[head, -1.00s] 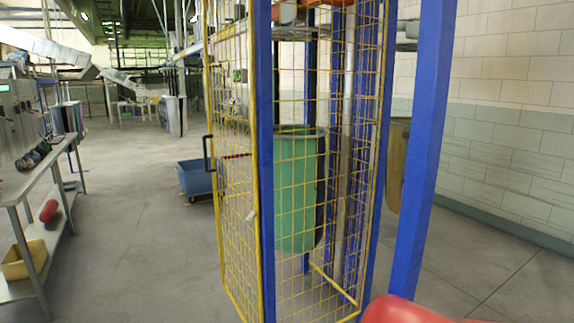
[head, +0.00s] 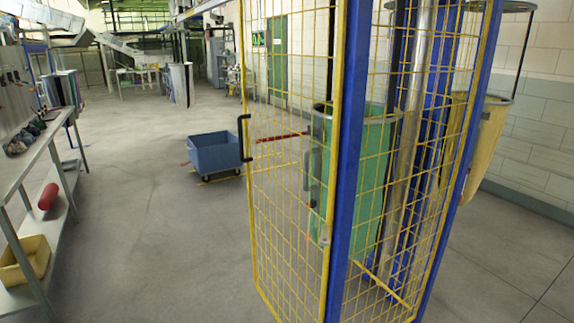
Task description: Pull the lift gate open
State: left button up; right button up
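The lift gate (head: 290,190) is a yellow wire-mesh panel in a yellow frame, on the near left side of a blue-posted lift cage. Its black handle (head: 243,138) sits on the gate's left edge. The gate's right edge meets a blue post (head: 350,160). A green bin or bag (head: 376,170) shows through the mesh inside or behind the cage. Whether the gate is latched cannot be told. Neither of my grippers is in view.
A blue wheeled cart (head: 214,154) stands on the floor behind the gate. A metal shelf bench at left holds a red roll (head: 48,197) and a yellow bin (head: 25,262). A yellow bag (head: 485,140) hangs at right. The floor left of the gate is clear.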

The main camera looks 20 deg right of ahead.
aim_at(325, 240)
jog(key=i+z, duration=0.4)
jog(key=i, duration=0.25)
jog(key=i+j+z, duration=0.1)
jog(key=i+z, duration=0.3)
jog(key=i, duration=0.25)
